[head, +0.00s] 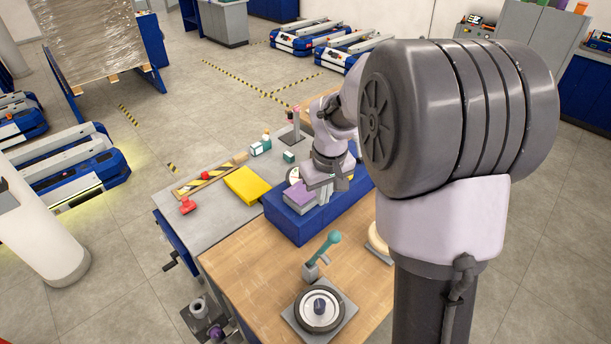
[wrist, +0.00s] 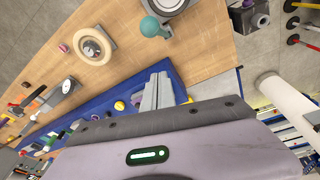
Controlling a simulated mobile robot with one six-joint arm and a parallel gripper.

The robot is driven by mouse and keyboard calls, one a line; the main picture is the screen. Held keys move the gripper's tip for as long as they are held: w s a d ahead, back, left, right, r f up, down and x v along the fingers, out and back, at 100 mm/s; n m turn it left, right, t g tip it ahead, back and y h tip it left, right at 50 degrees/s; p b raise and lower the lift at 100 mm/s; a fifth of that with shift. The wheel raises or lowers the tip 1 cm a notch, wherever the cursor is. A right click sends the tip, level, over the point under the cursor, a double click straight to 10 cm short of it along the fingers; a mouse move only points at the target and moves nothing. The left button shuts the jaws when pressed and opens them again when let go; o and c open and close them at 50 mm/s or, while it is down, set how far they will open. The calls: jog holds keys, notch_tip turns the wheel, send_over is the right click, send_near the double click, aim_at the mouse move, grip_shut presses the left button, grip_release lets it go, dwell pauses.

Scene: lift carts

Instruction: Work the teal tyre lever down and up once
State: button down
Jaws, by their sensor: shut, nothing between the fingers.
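The teal tyre lever (head: 328,242) stands tilted up and to the right from a small grey bracket (head: 311,271) on the wooden bench top, just behind the wheel. The black-rimmed wheel (head: 301,310) lies flat on a grey plate at the bench's near part. In the wrist view the lever's teal round end (wrist: 150,26) is at the top, beyond my fingertips. My gripper (head: 323,191) is shut and empty above the long blue box, behind the lever and apart from it. Its fingers (wrist: 157,92) also show in the wrist view, touching nothing that I can see.
The long blue box (head: 299,230) with a purple block (head: 299,193) stands behind the lever. A cream disc (head: 376,238) lies to the lever's right, partly hidden by my arm. A yellow pad (head: 247,185) lies on the grey bench. Bare wood surrounds the lever's left side.

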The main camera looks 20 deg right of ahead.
notch_tip(320, 180, down, 9)
jog(key=w, duration=0.1)
jog(key=s, duration=0.2)
jog(key=s+r, duration=0.1)
jog(key=s, duration=0.1)
jog(key=shift+d, duration=0.35)
jog(key=shift+w, duration=0.15)
jog(key=shift+f, duration=0.1)
